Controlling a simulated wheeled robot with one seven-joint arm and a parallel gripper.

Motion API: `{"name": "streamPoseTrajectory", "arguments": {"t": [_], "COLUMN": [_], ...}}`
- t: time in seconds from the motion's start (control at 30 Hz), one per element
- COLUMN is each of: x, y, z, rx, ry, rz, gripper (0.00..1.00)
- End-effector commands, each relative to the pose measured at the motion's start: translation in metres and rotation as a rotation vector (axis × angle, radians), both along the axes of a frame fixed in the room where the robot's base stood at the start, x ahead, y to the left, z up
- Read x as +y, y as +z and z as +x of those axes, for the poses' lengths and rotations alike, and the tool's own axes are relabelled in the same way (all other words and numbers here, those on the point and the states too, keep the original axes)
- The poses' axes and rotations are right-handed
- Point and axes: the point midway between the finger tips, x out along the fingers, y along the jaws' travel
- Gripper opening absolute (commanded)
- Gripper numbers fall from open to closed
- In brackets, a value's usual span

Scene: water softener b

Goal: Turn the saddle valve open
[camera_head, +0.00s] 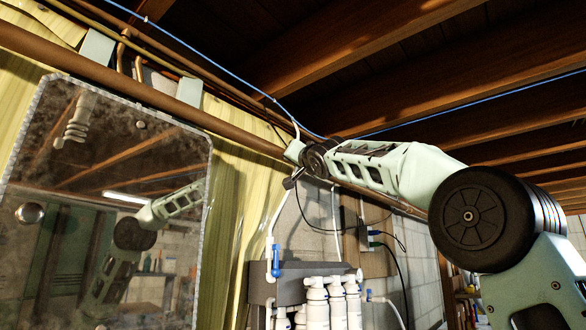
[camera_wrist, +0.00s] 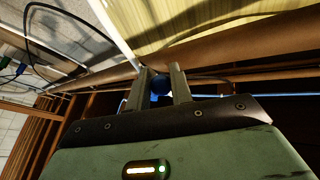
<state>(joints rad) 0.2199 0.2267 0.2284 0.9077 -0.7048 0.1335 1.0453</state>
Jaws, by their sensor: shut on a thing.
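My gripper (camera_wrist: 161,80) reaches up to the brown pipe (camera_wrist: 225,60) under the ceiling. In the wrist view its two fingers stand on either side of a small round blue part, which I take to be the saddle valve's handle (camera_wrist: 160,87). The fingers are shut on it. How far the handle is turned cannot be told. In the head view my gripper (camera_head: 291,176) is at the pipe (camera_head: 235,138), above the filter unit; the valve is not clearly visible there, hidden at the gripper.
A large mirror (camera_head: 95,215) hangs at left and reflects my arm. White filter canisters (camera_head: 317,305) and a blue-handled valve (camera_head: 276,262) are below the gripper. Blue tubing (camera_head: 215,68) runs along the ceiling. Wooden joists (camera_head: 330,60) lie close above my arm.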

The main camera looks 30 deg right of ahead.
Motion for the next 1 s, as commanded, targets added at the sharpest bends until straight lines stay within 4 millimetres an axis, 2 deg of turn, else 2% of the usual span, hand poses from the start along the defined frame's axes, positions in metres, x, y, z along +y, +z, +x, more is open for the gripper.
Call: {"name": "streamPoseTrajectory", "arguments": {"t": [0.7,1.0], "x": [-0.023,-0.03], "y": [-0.01,-0.012], "z": [0.008,0.011], "rx": [-0.239,-0.321], "ry": [-0.002,0.0], "rz": [-0.58,-0.775], "gripper": [0.0,0.0]}}
